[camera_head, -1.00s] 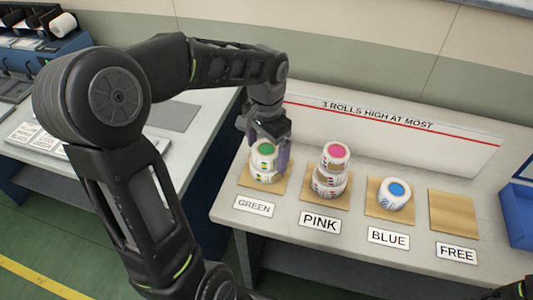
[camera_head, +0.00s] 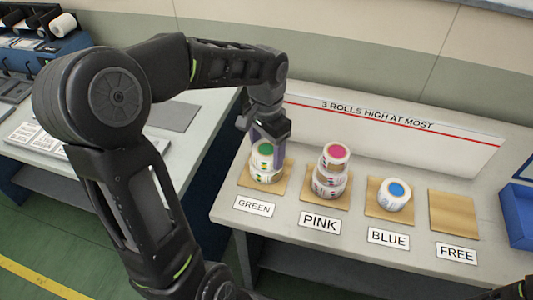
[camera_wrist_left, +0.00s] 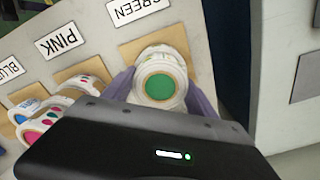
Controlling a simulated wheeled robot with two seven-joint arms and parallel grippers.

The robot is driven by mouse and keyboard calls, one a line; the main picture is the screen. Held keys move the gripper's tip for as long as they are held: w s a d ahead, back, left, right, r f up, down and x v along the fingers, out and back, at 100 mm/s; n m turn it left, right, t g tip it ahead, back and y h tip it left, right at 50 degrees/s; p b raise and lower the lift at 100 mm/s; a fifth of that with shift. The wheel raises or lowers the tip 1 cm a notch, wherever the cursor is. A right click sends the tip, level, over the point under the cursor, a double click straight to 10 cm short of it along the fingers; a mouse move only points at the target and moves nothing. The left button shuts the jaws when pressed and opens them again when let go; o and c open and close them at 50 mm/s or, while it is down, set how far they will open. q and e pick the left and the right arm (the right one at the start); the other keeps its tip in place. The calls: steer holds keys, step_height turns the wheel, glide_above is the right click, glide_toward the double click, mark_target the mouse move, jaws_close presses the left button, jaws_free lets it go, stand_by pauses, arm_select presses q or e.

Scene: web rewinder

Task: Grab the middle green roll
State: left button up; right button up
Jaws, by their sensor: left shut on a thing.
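The green stack (camera_head: 266,172) stands on its wooden pad behind the GREEN label. The top green roll (camera_head: 262,158), white with a green core, sits on it a little off line with the roll below. My left gripper (camera_head: 272,145) comes down from above and is shut on this top roll. The left wrist view shows the green core (camera_wrist_left: 160,86) between the two purple fingers, with a lower roll's edge behind it. The fingers hide part of the stack, so I cannot tell clearly how many rolls lie below.
The pink stack (camera_head: 330,182) stands close to the right, slightly uneven. A single blue roll (camera_head: 390,200) is on its pad, and the FREE pad (camera_head: 453,218) is empty. A backboard (camera_head: 400,140) reads "3 ROLLS HIGH AT MOST". A blue bin (camera_head: 519,215) is at the right edge.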

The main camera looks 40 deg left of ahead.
mark_target(267, 149)
arm_select(q)
step_height(267, 149, up, 10)
stand_by(0.6)
stand_by(0.5)
